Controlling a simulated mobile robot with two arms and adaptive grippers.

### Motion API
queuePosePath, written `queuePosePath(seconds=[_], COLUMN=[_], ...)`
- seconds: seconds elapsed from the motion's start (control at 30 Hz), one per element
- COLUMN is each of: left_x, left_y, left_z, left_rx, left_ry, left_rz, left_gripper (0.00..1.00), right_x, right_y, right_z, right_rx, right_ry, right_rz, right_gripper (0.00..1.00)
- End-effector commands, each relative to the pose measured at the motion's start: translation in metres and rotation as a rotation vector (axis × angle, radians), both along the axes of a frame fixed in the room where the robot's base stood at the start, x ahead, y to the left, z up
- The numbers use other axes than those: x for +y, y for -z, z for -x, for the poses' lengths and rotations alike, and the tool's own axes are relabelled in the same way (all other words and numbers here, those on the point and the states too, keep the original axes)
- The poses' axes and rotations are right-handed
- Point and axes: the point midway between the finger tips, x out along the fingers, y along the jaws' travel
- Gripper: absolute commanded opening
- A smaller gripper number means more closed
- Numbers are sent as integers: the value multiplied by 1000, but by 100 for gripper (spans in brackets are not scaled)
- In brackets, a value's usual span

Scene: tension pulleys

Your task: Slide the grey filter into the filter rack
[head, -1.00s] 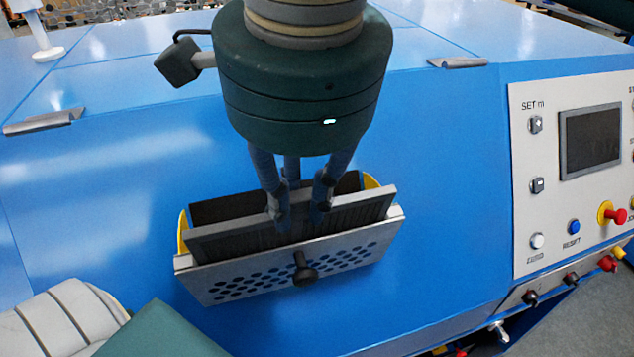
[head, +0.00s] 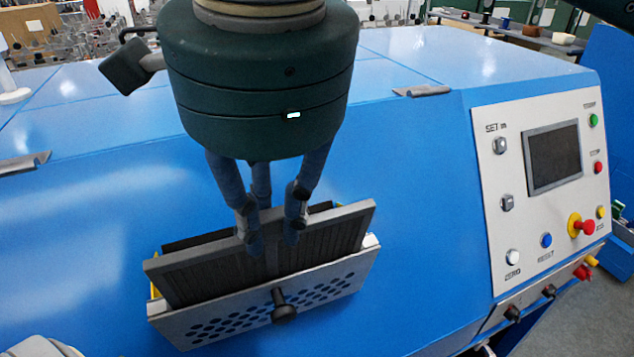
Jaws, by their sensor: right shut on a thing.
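The grey filter (head: 203,276) is a ribbed panel with a lighter grey frame. My right gripper (head: 270,240) is shut on its upper middle from above. The filter rack (head: 223,312) is a slot in the sloping blue machine face, with a perforated metal front plate and a black knob. The filter stands just behind that plate, its upper part showing above it and its lower part hidden. I cannot tell how deep it sits. My left gripper is not in view.
The blue machine (head: 420,180) fills most of the view. A control panel (head: 493,227) with a screen and buttons is on the right. A grey latch (head: 423,91) lies on the top edge. A dark piece and yellow edges show behind the filter.

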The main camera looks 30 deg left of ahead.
Motion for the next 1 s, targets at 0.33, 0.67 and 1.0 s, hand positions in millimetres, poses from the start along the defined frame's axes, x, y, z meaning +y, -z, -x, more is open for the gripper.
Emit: queuePosePath(seconds=[0.33, 0.67, 1.0], left_x=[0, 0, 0], left_y=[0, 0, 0], left_z=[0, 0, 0], left_rx=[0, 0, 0], left_ry=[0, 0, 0], left_rz=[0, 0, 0], left_gripper=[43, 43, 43], right_x=[-1, -4, -7], right_y=[-5, -24, -39], right_z=[0, 3, 6], right_rx=[-1, -1, -1], right_ry=[1, 0, 0], right_rz=[0, -1, 1], right_gripper=[0, 0, 0])
